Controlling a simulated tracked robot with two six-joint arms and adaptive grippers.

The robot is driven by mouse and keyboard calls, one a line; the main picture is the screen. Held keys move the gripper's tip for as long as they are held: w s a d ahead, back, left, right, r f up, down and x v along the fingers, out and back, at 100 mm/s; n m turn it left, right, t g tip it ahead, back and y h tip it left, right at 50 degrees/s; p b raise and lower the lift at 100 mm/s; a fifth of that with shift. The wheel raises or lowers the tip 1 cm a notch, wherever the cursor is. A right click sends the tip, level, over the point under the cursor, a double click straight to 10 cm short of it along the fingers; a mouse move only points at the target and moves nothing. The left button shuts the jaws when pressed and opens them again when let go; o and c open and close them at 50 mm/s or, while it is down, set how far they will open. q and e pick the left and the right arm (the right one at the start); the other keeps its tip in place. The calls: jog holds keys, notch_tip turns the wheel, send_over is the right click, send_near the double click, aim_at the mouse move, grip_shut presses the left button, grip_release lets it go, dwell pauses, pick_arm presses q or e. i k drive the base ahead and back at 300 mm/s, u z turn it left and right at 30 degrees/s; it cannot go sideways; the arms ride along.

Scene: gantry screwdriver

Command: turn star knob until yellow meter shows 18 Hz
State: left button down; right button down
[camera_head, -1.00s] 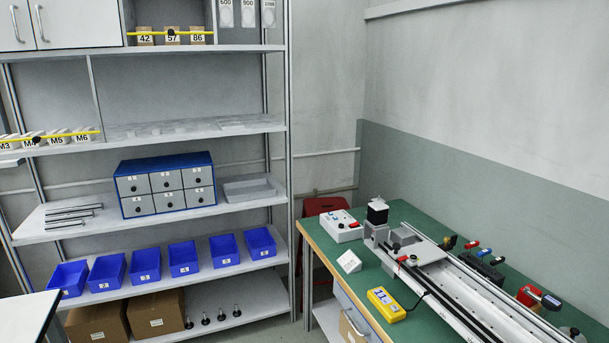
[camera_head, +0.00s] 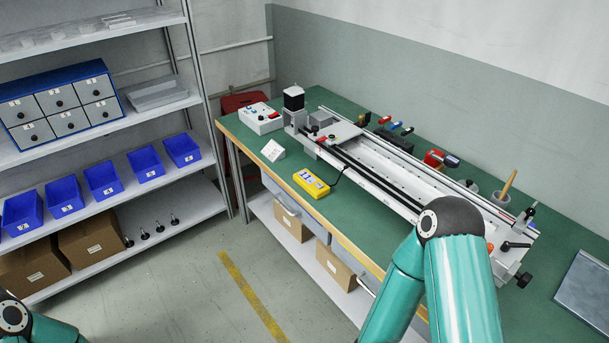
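The yellow meter (camera_head: 318,191) lies on the green bench in front of the gantry, with a dark cable running toward the rail. The long gantry rail (camera_head: 395,183) runs diagonally to the right. At its near end are a dark handle (camera_head: 517,246) and a small black knob (camera_head: 524,280); I cannot tell whether either is the star knob. My teal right arm covers part of the bench's front edge and the rail's near end. My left arm shows only at the bottom left corner. Neither gripper is visible.
A control box (camera_head: 262,119) and a white card (camera_head: 273,151) stand left on the green bench (camera_head: 345,225). Several coloured-handled tools lie behind the rail. A grey plate (camera_head: 585,287) lies at the right. Shelves with blue bins (camera_head: 104,181) stand left; the floor between is clear.

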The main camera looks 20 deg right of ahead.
aim_at(523, 280)
jog(key=u, duration=0.25)
jog(key=k, duration=1.25)
jog(key=z, duration=0.85)
jog(key=i, duration=1.3)
jog(key=z, duration=0.05)
